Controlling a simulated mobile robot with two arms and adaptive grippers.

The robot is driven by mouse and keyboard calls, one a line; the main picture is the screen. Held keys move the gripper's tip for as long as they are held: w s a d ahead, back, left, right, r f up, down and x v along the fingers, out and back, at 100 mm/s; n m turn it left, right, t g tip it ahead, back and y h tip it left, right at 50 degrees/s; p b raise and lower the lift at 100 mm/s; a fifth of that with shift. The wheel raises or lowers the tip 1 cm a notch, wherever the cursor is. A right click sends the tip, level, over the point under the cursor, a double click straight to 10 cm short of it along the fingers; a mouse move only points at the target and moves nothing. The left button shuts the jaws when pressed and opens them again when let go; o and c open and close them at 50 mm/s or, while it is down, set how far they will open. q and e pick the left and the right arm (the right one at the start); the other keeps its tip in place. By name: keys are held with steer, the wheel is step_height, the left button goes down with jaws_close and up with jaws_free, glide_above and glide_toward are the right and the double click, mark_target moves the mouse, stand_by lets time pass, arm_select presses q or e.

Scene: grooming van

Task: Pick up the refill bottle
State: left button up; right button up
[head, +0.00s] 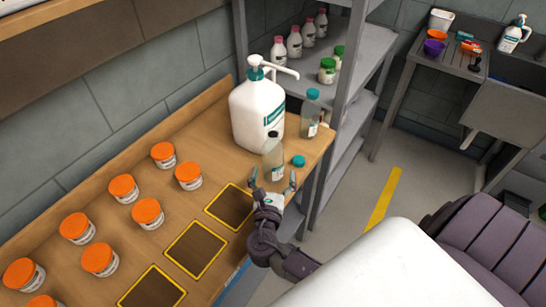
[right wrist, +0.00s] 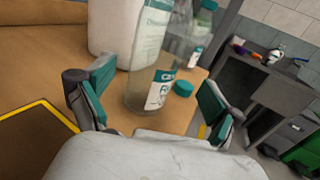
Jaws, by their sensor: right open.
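A clear bottle with a white and teal label and a dark top (head: 273,160) stands upright on the wooden counter. I take it for the refill bottle. It also shows large in the right wrist view (right wrist: 147,85). My right gripper (head: 273,181) is open, with its fingers spread to either side of the bottle's lower part. In the right wrist view the gripper (right wrist: 157,92) shows gaps between its teal finger pads and the bottle. A second clear bottle with a teal cap (head: 311,115) stands behind it. My left gripper is not in view.
A big white pump jug (head: 257,112) stands close behind the bottle. A loose teal cap (head: 298,161) lies just right of it. Several orange-lidded jars (head: 188,175) and yellow-framed dark squares (head: 197,249) fill the counter's left. A metal shelf (head: 340,70) stands beyond its end.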

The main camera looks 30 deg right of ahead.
mark_target(272, 168)
steer(key=shift+w+d+r, duration=0.2)
steer(key=shift+w, duration=0.1)
steer(key=p+x, duration=0.2)
steer(key=x, duration=0.1)
steer(key=shift+w+r, duration=0.15)
steer(key=shift+w, duration=0.3)
steer(key=shift+w+d, duration=0.35)
steer(key=shift+w, duration=0.05)
steer(key=shift+s, duration=0.1)
steer(key=shift+c, duration=1)
steer(key=c, duration=1)
steer(key=shift+c, duration=0.2)
